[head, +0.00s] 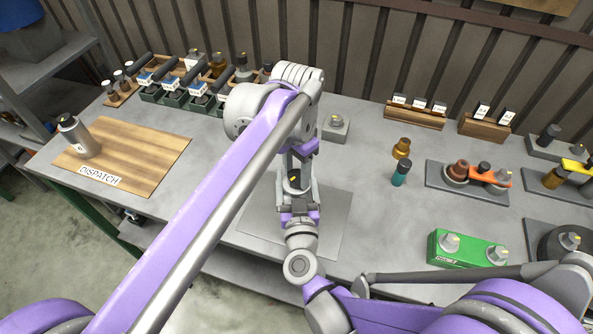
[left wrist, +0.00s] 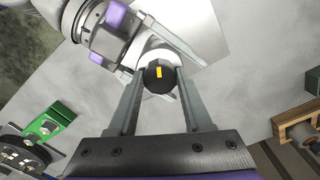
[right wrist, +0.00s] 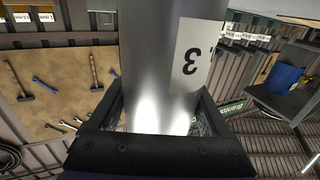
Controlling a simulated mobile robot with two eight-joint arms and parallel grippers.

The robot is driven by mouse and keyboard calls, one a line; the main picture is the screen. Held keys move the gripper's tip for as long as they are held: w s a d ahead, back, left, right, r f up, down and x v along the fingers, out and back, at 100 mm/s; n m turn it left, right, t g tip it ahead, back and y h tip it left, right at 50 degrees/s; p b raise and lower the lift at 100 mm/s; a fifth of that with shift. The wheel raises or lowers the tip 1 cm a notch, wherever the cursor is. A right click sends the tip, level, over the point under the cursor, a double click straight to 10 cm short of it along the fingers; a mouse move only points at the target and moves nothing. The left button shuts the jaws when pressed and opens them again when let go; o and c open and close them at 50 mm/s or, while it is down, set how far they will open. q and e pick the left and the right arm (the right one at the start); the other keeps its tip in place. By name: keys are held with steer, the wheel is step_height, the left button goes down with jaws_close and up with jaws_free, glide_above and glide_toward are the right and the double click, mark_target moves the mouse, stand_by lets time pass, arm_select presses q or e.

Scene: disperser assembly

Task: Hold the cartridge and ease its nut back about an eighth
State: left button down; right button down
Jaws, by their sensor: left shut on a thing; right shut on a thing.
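The cartridge (right wrist: 160,60) is a silver cylinder with a white label reading 3, filling the middle of the right wrist view. My right gripper (right wrist: 160,112) is shut on its body, with a finger on each side. The nut (left wrist: 159,78) is black with a yellow mark on top, and sits on the cartridge's end in the left wrist view. My left gripper (left wrist: 160,74) is shut on the nut, one finger on each side. In the head view the two grippers meet above the bench, and the dark nut (head: 294,178) shows between them; most of the cartridge is hidden there.
A grey mat (head: 325,235) lies below the grippers. A wooden dispatch board (head: 150,150) with a silver cylinder (head: 78,137) is at left. Green holders (head: 175,98) stand at the back. A green box (head: 465,250), a teal-and-black part (head: 400,173) and grey fixtures (head: 468,182) are at right.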

mark_target(296, 175)
arm_select(q)
steer(key=shift+n, duration=1.2)
steer(key=shift+c, duration=1.6)
jaws_free()
step_height(296, 175, up, 12)
arm_select(e)
jaws_free()
